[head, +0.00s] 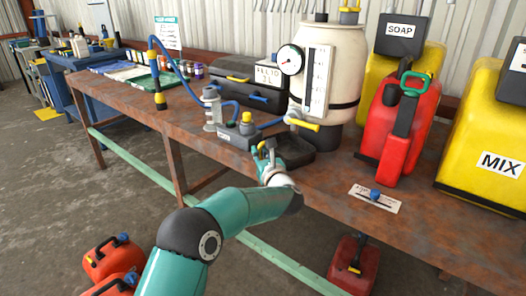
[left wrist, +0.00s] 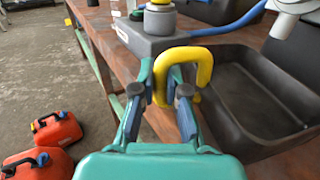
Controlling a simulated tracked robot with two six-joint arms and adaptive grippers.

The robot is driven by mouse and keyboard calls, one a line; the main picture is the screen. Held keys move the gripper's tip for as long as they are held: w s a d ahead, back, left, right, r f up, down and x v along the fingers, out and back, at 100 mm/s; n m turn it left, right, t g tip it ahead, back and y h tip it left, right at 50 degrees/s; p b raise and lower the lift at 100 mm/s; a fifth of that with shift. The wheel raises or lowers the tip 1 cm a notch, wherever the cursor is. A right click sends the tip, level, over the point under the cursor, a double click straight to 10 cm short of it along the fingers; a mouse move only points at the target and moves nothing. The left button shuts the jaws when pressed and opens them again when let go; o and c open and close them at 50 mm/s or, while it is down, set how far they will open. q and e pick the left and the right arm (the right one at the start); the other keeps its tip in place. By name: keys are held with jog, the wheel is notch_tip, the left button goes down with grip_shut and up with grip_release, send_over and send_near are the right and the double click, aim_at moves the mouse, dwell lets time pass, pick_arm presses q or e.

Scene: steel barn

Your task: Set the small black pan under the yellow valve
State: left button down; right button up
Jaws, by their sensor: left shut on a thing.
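The small black pan (head: 296,152) is on the rusty bench near its front edge, and its open tray fills the right of the left wrist view (left wrist: 262,92). A yellow loop handle (left wrist: 205,62) shows at the pan's near left end. My left gripper (head: 267,150) is shut on this handle, with its fingers on either side of it in the left wrist view (left wrist: 160,92). The yellow valve (head: 303,124) juts from the pale tank, just above and behind the pan in the head view. I cannot tell whether the pan rests on the bench or is slightly raised. My right gripper is out of view.
A grey box (head: 238,136) with a yellow knob and blue hose stands close left of the pan. The pale tank (head: 330,65) stands behind. A red can (head: 398,125) and yellow MIX container (head: 488,150) are to the right. A label card (head: 375,198) lies in front.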

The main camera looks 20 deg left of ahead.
pick_arm(q)
jog(key=c, duration=1.5)
grip_release()
jog(key=o, duration=0.3)
jog(key=shift+s+r, duration=0.1)
